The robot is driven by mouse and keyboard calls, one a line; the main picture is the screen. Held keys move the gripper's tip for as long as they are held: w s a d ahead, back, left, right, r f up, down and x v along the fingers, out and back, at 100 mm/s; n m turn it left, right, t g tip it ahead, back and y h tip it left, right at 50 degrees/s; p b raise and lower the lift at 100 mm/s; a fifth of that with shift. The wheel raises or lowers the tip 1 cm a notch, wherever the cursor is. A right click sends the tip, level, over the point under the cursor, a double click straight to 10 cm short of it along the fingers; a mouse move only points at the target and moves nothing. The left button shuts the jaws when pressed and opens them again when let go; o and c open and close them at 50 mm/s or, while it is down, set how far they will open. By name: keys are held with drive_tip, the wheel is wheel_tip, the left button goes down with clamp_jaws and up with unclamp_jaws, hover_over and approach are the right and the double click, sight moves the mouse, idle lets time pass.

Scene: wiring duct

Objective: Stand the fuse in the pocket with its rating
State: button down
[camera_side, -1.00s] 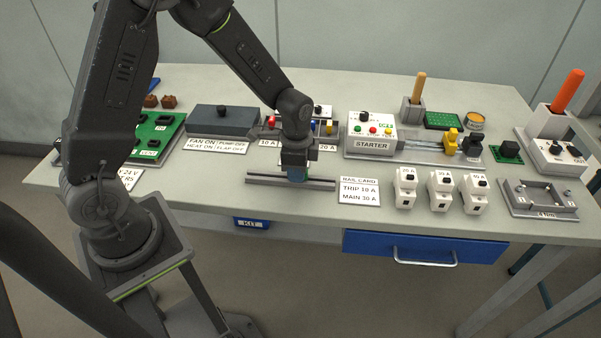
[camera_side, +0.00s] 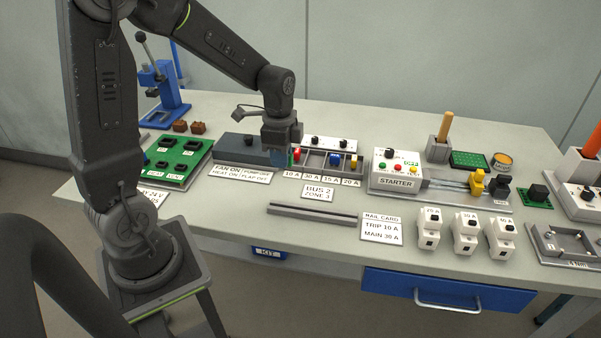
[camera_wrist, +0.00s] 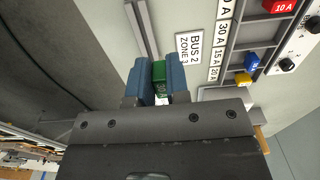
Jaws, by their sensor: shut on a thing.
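My gripper (camera_side: 279,155) has blue fingers, shut on a green fuse (camera_wrist: 159,70) in the wrist view. In the side view my gripper is at the left end of the grey fuse holder (camera_side: 344,174), near its 10 A end; the fuse is mostly hidden there. The holder's labels read 10 A, 30 A, 15 A and 20 A from left to right. A red fuse (camera_wrist: 279,6) marked 10 A, a blue fuse (camera_side: 334,159) and a yellow fuse (camera_side: 354,162) stand in it. The 30 A pocket (camera_side: 315,160) looks empty.
A card reading BUS 2 ZONE 3 (camera_side: 319,191) lies in front of the holder. A grey slotted rail (camera_side: 312,215) lies nearer the front edge. A dark grey box (camera_side: 240,150) is left of my gripper, a white switch box (camera_side: 330,143) behind the holder, and the starter box (camera_side: 396,170) to the right.

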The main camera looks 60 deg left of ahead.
drive_tip(key=w+a+n, duration=0.3)
drive_tip(key=a+n, duration=0.4)
drive_tip(key=n, duration=0.2)
drive_tip(key=w+a+n, duration=0.3)
drive_tip(key=a+n, duration=0.5)
drive_tip(key=n, duration=0.1)
hover_over(315, 166)
wheel_tip(315, 166, down, 6)
drive_tip(key=shift+a+r, duration=0.1)
drive_tip(key=shift+a, duration=0.05)
drive_tip(key=shift+f, duration=2.15)
drive_tip(key=shift+f, duration=0.1)
drive_tip(key=c, duration=1.4)
unclamp_jaws()
